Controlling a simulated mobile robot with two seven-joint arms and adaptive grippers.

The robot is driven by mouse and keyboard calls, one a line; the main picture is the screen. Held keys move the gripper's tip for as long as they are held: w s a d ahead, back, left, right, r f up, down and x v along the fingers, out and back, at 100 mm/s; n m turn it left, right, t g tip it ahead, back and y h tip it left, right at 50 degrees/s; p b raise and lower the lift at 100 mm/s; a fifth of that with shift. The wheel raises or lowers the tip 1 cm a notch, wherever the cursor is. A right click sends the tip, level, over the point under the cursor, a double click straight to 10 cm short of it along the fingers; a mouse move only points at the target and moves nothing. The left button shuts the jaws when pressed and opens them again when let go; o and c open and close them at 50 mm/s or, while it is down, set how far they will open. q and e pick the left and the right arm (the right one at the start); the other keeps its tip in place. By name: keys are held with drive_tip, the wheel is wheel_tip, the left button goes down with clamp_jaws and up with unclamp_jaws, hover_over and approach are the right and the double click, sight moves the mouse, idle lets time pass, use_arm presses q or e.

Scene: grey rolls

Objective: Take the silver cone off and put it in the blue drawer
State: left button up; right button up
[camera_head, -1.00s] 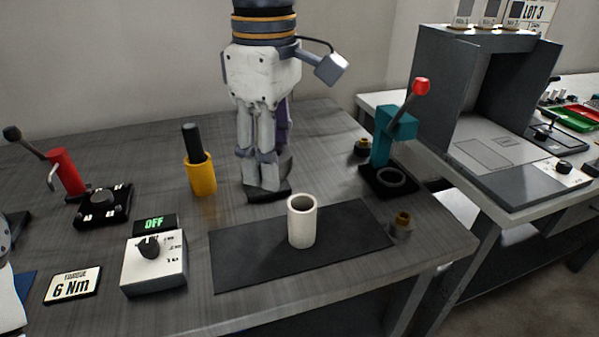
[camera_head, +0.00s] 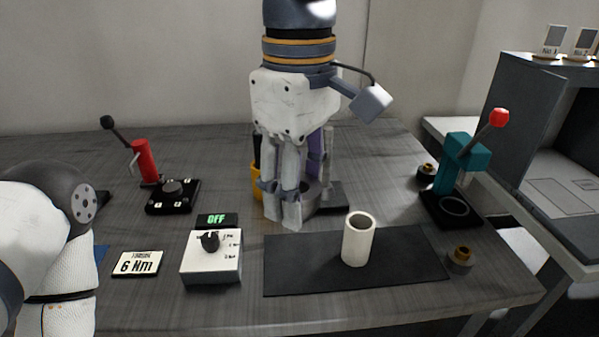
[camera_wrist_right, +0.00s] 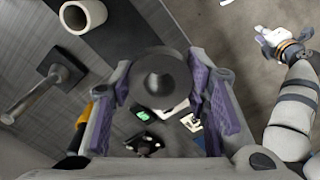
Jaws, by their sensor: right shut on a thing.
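My right gripper (camera_head: 292,210) points down over the table, just left of a black base. It is shut on a dark grey round piece (camera_head: 311,194), which I take as the silver cone. In the right wrist view the cone (camera_wrist_right: 160,75) sits between the purple pads with its narrow end facing the camera. A bare metal post (camera_wrist_right: 35,95) stands apart from it at the left there. My left gripper (camera_wrist_right: 266,37) is small at the upper right of that view, its opening unclear. A blue patch (camera_head: 101,257) shows beside my left arm; I cannot tell whether it is the drawer.
A white roll (camera_head: 358,240) stands on a dark mat (camera_head: 410,262). A white switch box (camera_head: 212,265) marked OFF and a torque card (camera_head: 138,263) lie front left. A red lever (camera_head: 144,160) and a teal press (camera_head: 460,160) flank the table. A yellow holder (camera_head: 256,180) is partly hidden behind my gripper.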

wheel_tip(320, 180, down, 8)
drive_tip(key=shift+r, duration=0.25)
idle(0.5)
idle(0.4)
